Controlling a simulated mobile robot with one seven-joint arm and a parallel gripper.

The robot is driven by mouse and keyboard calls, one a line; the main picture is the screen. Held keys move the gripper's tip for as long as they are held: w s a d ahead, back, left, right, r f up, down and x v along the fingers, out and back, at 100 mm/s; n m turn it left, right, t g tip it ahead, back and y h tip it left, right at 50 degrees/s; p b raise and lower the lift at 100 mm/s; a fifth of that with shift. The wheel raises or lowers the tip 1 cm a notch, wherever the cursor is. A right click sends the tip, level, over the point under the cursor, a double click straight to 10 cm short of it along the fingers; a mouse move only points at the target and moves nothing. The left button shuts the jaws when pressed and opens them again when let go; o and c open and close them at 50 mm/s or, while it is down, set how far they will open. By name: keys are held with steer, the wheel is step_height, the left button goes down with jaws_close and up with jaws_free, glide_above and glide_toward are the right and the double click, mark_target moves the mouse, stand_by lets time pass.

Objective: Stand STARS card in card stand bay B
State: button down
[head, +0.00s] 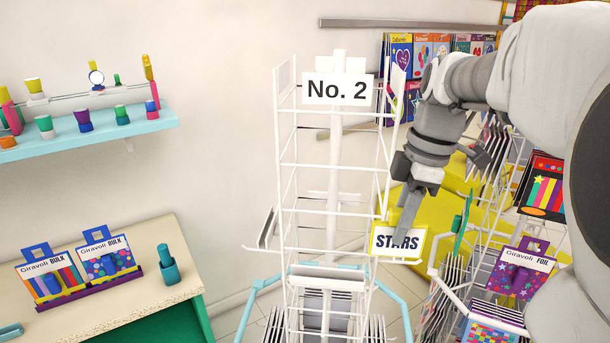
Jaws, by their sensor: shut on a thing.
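The STARS card (384,243) is a small white card with a yellow border and dark lettering. My gripper (405,222) points down and is shut on the card's upper part. The card hangs upright, a little tilted, at the right side of the white wire rack. I cannot tell whether it touches the rack. No card stand with a readable bay B label shows in the head view.
The white wire rack (335,211) carries a No. 2 sign (337,90). At left, a table (150,250) holds two BULK packs (50,275) and a teal object (167,266). A blue shelf (150,120) hangs above. Crowded racks with a FOIL pack (521,268) stand at right.

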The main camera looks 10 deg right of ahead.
steer(key=shift+r+p, duration=2.3)
steer(key=shift+r, duration=0.7)
steer(key=shift+s, duration=0.1)
